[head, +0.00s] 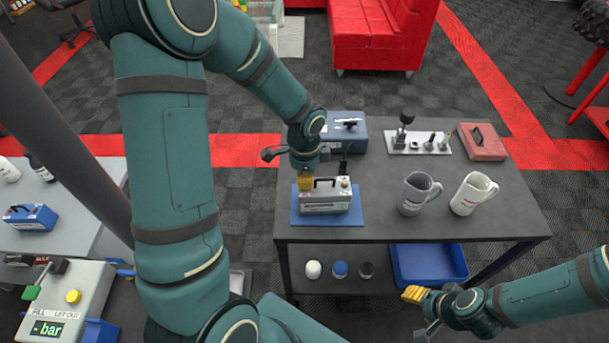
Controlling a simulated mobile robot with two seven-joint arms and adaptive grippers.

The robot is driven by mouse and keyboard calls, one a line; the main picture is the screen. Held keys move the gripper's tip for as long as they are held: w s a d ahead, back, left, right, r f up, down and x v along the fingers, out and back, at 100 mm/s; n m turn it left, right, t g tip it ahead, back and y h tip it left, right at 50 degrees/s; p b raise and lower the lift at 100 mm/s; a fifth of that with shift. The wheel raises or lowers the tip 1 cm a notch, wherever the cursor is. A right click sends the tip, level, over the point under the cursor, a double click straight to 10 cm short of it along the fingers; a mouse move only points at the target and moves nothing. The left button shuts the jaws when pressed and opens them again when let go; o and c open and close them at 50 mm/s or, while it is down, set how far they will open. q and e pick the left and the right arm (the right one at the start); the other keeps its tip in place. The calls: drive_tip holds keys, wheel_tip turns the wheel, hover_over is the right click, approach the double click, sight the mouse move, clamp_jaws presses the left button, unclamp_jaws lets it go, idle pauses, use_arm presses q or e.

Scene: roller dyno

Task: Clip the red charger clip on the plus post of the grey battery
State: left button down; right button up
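The grey battery (325,203) stands upright on a blue mat (351,216) at the left of the dark table, with a dark handle on top. A small post (345,183) shows at its right end. The yellow fingertips of my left gripper (305,183) point down at the battery's left end and cover that part of its top. I cannot tell whether they touch it or hold anything. I cannot make out the red charger clip; it may be hidden by the gripper. My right gripper (415,294) is low, in front of the table, away from the battery; its finger gap is unclear.
A blue-grey box (346,134) stands behind the battery. A grey mug (414,194) and a white mug (470,194) stand to the right. Behind them are a tray of small parts (418,147) and a red case (482,143). A blue bin (429,265) is on the lower shelf.

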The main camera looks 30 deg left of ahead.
idle(0.4)
use_arm(q)
drive_tip(key=c, duration=1)
unclamp_jaws()
wheel_tip(320, 180, up, 12)
